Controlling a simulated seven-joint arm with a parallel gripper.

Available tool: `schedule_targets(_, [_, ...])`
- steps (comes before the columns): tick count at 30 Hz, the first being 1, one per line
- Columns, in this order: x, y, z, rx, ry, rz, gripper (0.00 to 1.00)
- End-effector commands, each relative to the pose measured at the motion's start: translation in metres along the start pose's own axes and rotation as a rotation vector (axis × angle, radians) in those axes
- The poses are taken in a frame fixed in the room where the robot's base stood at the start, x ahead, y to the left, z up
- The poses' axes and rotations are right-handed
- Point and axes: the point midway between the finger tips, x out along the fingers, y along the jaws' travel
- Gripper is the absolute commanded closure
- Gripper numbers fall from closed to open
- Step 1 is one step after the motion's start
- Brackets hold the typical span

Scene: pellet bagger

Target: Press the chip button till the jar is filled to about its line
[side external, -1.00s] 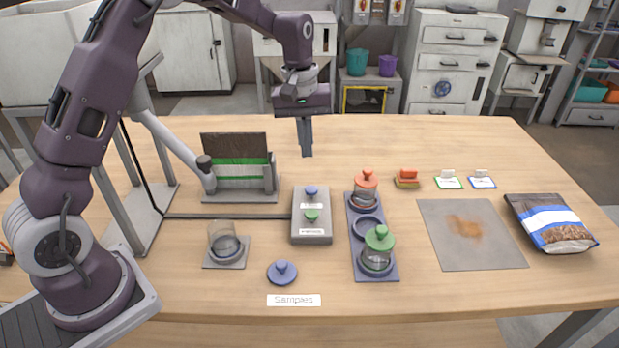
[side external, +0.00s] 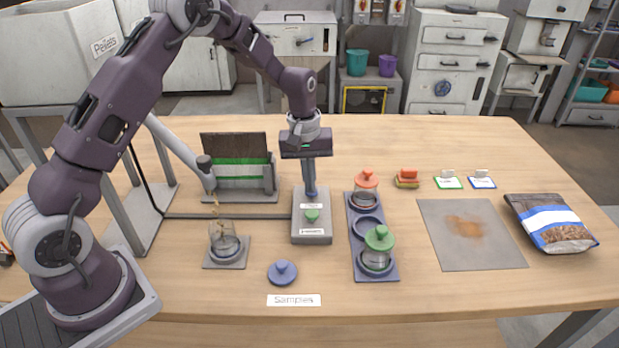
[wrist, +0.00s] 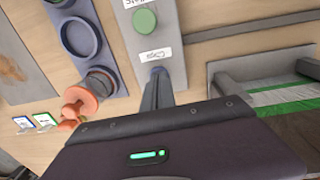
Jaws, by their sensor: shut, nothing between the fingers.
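The control box (side external: 312,236) has a green button (side external: 312,216) at its near end; the blue button at its far end is hidden under my fingers. In the wrist view the label beside the hidden button (wrist: 153,53) seems to read "Chips". My gripper (side external: 311,193) is shut and empty, pointing straight down with its tips at the blue button. The open glass jar (side external: 224,243) stands on a grey pad under the spout (side external: 209,183). A thin stream of tan bits (side external: 215,206) falls from the spout into the jar. The fill level and line are too small to read.
A blue lid (side external: 282,273) lies in front of the jar. A rack (side external: 361,270) with red-lidded and green-lidded jars stands right of the box. A stained mat (side external: 475,257) and a bag (side external: 551,224) are farther right. A green-striped panel (side external: 237,171) stands behind.

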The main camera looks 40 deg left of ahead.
Motion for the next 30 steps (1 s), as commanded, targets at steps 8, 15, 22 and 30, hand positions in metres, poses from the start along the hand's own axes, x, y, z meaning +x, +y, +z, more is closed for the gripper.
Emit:
schedule_targets(8, [0.0139, -0.0016, 0.001, 0.002, -0.002, -0.003, 1.0])
schedule_targets(15, [0.0145, -0.0021, 0.0014, 0.001, -0.004, -0.004, 1.0])
schedule_targets(22, [0.015, -0.0026, 0.0018, 0.001, -0.006, -0.006, 1.0])
schedule_targets(30, [0.0154, -0.003, 0.0023, 0.001, -0.007, -0.007, 1.0])
